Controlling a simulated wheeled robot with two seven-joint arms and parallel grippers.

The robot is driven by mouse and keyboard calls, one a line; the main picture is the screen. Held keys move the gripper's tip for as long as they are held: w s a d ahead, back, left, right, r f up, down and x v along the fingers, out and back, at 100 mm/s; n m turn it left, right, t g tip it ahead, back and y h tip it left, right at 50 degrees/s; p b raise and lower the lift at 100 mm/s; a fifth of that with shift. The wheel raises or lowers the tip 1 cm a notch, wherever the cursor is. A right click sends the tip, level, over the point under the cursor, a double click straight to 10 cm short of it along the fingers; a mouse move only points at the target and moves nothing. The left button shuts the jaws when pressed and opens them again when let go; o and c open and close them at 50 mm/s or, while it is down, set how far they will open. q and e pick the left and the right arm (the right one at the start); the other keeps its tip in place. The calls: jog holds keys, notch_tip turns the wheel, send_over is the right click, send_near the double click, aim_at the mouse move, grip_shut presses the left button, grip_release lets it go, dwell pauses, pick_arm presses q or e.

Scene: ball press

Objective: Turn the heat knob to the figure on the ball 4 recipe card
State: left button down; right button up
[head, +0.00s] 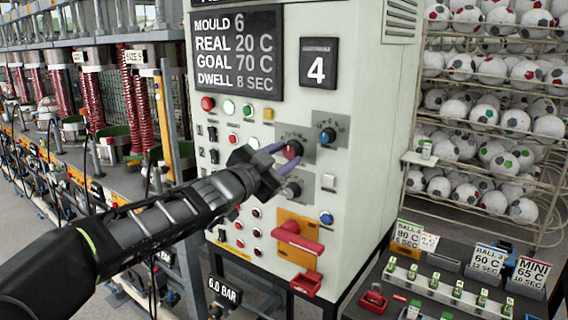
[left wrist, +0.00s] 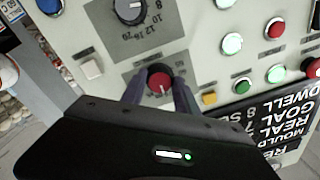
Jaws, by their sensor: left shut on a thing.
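The red heat knob (head: 292,149) is on the front of the white control cabinet. It also shows in the left wrist view (left wrist: 160,80). My left gripper (head: 282,150) is shut on the red knob, one finger on each side. The black display (head: 236,52) reads MOULD 6, REAL 20 C, GOAL 70 C, DWELL 8 SEC. Recipe cards stand at the lower right: one shows 80 C (head: 410,235), one 60 C (head: 487,259), and one MINI 65 C (head: 529,272). The ball numbers on the first two are too small to read surely. My right gripper is out of view.
A blue knob (head: 327,135) and a grey knob (head: 292,189) sit close to the red one. A red lever (head: 298,238) on an orange plate is below. A sign (head: 318,64) shows 4. Racks of balls (head: 490,120) stand at the right.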

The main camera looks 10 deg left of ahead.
pick_arm(q)
jog(key=shift+a+m+b, duration=0.1)
jog(key=shift+m+b, duration=0.55)
jog(key=shift+m, duration=1.45)
jog(key=c, duration=0.9)
grip_release()
jog(key=v, duration=0.7)
jog(key=shift+s+a+b, duration=0.15)
jog(key=shift+s+b, duration=0.15)
jog(key=shift+s, duration=0.05)
jog(key=shift+f, duration=0.1)
